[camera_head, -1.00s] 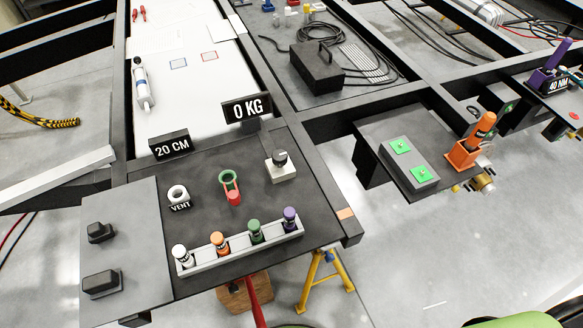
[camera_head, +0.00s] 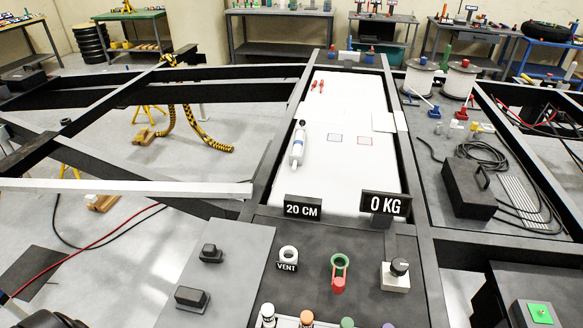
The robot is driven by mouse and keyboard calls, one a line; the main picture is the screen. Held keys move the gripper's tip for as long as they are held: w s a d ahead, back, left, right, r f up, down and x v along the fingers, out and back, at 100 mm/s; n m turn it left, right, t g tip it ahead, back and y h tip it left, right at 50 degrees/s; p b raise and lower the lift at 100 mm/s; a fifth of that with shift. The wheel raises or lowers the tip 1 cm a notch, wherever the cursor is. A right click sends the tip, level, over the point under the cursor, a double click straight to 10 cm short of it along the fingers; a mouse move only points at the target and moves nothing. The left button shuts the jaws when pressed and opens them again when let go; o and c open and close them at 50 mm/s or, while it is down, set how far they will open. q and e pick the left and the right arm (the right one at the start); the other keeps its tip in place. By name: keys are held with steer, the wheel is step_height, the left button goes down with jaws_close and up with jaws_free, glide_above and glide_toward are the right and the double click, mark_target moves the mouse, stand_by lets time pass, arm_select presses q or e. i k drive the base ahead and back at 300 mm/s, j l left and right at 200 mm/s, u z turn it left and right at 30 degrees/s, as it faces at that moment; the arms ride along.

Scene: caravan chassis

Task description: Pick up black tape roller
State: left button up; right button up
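I cannot single out a black tape roller for sure. Two small black blocks sit on the grey panel at the front left, an upper one (camera_head: 210,253) and a lower one (camera_head: 191,297). A white block with a black knob (camera_head: 398,267) stands on the dark worktop (camera_head: 240,262). A red-handled tool with a green ring (camera_head: 339,272) lies left of it. Neither of my grippers can be made out. A dark shape is cut off at the lower left edge, and I cannot tell what it is.
A white sheet (camera_head: 350,190) holds a white tube (camera_head: 298,146). Signs read 20 CM (camera_head: 303,207) and 0 KG (camera_head: 386,204). A black box (camera_head: 467,190) and cables lie right. Dark chassis beams (camera_head: 430,260) border these areas. Workbenches (camera_head: 275,37) stand behind.

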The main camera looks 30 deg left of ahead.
mark_target(210, 253)
steer(key=u, duration=1.55)
steer(key=i+j+z, duration=0.1)
steer(key=j+z, duration=0.2)
steer(key=j, duration=0.35)
steer(key=j+z, duration=0.3)
steer(key=j, duration=0.35)
